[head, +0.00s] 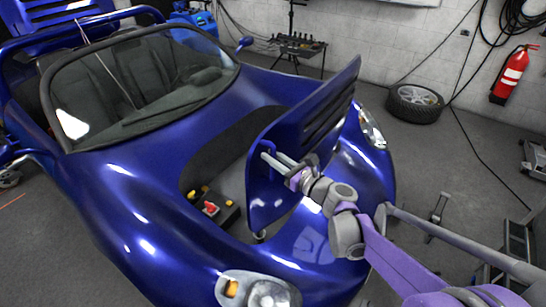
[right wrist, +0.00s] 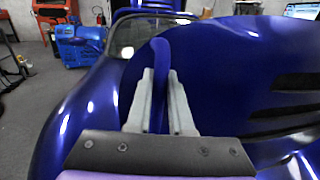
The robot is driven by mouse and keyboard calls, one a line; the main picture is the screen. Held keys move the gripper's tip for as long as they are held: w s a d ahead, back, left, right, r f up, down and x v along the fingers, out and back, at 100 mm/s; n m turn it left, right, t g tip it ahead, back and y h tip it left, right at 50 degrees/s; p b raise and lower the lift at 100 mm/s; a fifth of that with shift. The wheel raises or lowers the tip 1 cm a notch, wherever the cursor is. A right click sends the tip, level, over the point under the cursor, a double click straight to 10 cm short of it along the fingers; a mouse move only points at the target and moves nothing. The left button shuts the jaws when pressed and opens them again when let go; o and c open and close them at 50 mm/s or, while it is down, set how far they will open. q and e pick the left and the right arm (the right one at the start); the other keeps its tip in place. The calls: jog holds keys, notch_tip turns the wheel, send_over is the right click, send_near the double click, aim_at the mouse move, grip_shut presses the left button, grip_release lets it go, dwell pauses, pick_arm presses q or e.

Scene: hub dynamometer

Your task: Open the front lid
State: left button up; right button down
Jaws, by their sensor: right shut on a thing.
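The blue front lid (head: 318,113) of the car (head: 115,195) stands raised and tilted up from the front bay in the head view. The open bay shows a dark box (head: 213,210) with red and yellow parts. My left gripper is in neither view.
A tyre (head: 415,103) lies on the floor by the wall, and a red fire extinguisher (head: 512,75) hangs at the right. A tool stand (head: 299,45) is behind the car.

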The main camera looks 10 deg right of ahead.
aim_at(253, 149)
dwell(0.4)
jog(key=shift+g+h, duration=0.6)
jog(key=shift+g, duration=0.1)
jog(key=w+a, duration=0.5)
jog(key=shift+f+p, duration=0.15)
jog(key=shift+p, duration=0.2)
jog(key=c, duration=0.8)
grip_release()
jog(key=shift+s+d, duration=0.1)
jog(key=shift+s, duration=0.05)
jog(key=v, duration=1)
jog(key=shift+s+d, duration=0.15)
jog(key=shift+s, duration=0.15)
